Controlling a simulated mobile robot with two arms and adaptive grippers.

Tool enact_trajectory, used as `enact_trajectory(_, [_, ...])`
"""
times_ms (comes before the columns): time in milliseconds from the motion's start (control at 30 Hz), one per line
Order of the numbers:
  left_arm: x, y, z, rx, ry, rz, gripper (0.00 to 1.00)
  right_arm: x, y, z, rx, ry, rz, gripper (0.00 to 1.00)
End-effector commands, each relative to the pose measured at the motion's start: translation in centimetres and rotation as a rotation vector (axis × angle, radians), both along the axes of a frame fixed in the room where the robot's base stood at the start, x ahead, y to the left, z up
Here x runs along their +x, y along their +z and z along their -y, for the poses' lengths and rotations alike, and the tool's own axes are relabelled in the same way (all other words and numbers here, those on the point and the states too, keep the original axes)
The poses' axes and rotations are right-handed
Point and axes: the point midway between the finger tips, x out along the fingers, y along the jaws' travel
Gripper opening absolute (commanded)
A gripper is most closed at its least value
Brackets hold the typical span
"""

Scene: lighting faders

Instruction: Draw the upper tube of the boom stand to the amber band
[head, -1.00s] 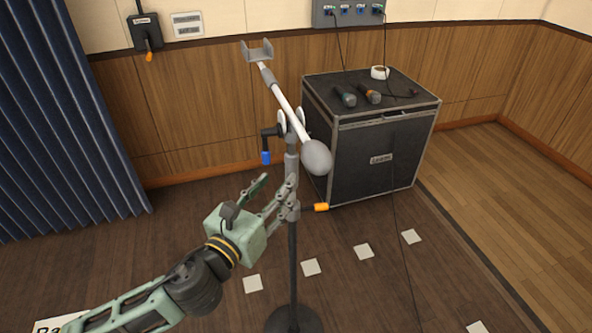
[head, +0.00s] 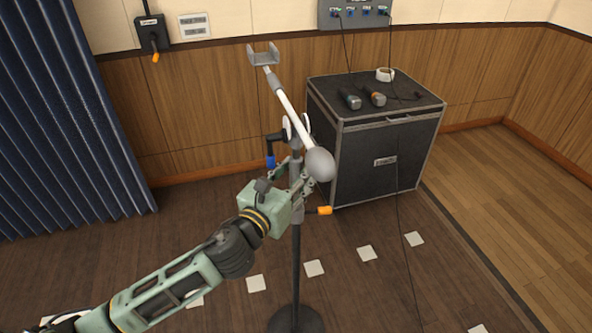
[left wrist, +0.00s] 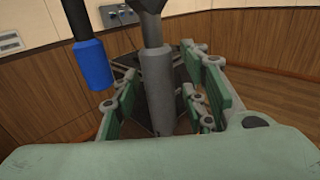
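The boom stand rises from a round dark base (head: 295,320) on a dark lower pole (head: 295,255). Its grey upper tube (left wrist: 158,85) stands upright in the left wrist view. A white boom (head: 291,116) tilts across the top, with a grey cradle (head: 263,56) and a grey counterweight (head: 320,165). A blue-handled crank (head: 271,160) hangs beside the head; an orange-tipped clamp lever (head: 325,210) sticks out lower right. My left gripper (head: 293,178) is open, its fingers on either side of the tube with gaps showing. I see no amber band. My right gripper is out of view.
A black road case (head: 378,160) stands behind right, with two microphones (head: 351,99) (head: 374,95) and a tape roll (head: 385,74) on it. A blue curtain (head: 65,120) hangs at left.

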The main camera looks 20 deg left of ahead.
Motion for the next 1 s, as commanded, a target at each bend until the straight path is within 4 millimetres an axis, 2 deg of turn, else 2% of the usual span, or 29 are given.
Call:
enact_trajectory(67, [0.0,0.0,0.0,0.000,0.000,0.000,0.31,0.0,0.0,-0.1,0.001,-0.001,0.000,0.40])
enact_trajectory(400, [0.0,0.0,0.0,0.000,0.001,0.000,0.01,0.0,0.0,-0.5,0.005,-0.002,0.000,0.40])
enact_trajectory(800, [0.0,0.1,0.0,0.000,0.001,0.000,0.00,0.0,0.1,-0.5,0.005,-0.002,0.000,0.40])
enact_trajectory(1000, [0.0,1.9,-0.4,0.000,0.001,0.003,0.00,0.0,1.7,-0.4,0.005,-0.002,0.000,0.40])
